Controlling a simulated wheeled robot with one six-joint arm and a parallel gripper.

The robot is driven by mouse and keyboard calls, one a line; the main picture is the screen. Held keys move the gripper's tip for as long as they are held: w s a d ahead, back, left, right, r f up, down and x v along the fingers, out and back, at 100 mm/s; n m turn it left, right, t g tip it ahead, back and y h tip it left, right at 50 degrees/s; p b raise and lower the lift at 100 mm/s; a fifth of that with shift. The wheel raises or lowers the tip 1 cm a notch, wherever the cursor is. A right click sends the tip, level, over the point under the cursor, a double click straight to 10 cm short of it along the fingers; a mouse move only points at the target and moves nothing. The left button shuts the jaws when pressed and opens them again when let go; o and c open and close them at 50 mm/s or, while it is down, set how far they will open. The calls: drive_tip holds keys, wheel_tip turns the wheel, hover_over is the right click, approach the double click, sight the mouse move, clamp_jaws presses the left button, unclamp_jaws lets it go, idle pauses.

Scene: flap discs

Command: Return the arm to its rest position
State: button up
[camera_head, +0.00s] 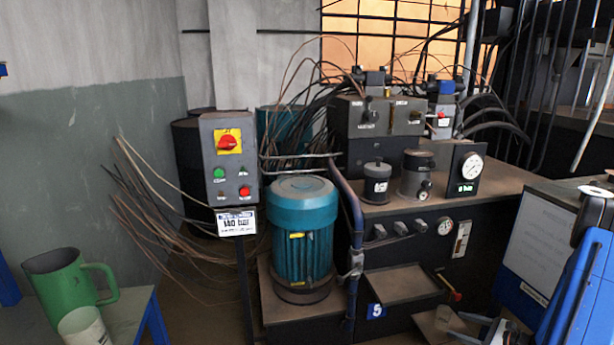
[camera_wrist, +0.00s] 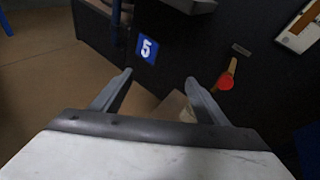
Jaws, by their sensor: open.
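My gripper (camera_wrist: 159,78) shows in the wrist view with its two grey fingers spread apart and nothing between them. It points toward the dark front of the hydraulic power unit (camera_wrist: 190,45), below and right of the blue label with a 5 (camera_wrist: 147,49). In the head view my gripper (camera_head: 490,331) is at the bottom right edge, partly cut off. My blue arm (camera_head: 583,285) rises along the right edge. I cannot tell the exact gap between the fingers and the unit.
A valve with a red handle (camera_wrist: 227,80) is right of the fingers. A control box (camera_head: 231,160), blue-green motor (camera_head: 304,235) and blue pipe (camera_head: 354,235) stand left of the unit. A green jug (camera_head: 65,290) sits on a table at the left. A framed sheet (camera_head: 540,240) is near my arm.

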drive_tip(key=s+a+r+n+g, duration=0.45)
drive_tip(key=a+r+n, duration=0.25)
drive_tip(key=a+r, duration=0.6)
drive_tip(key=s+a+r+n+g, duration=0.45)
drive_tip(key=a+r+n, duration=0.25)
drive_tip(key=a+r, duration=0.6)
drive_tip(key=s+a+r+n+h, duration=0.2)
drive_tip(key=s+r+n, duration=0.2)
drive_tip(key=s, duration=0.3)
drive_tip(key=s+a+r+n+t+h, duration=0.1)
drive_tip(key=s+a+r+n+h, duration=0.2)
drive_tip(key=s, duration=0.5)
drive_tip(key=s+a+r+n+t+h, duration=0.1)
drive_tip(key=s+a+r+n+h, duration=0.1)
drive_tip(key=s+r+n, duration=0.3)
drive_tip(key=shift+s+a+n+h, duration=0.25)
drive_tip(key=shift+s+n+h, duration=0.3)
drive_tip(key=shift+s, duration=1.15)
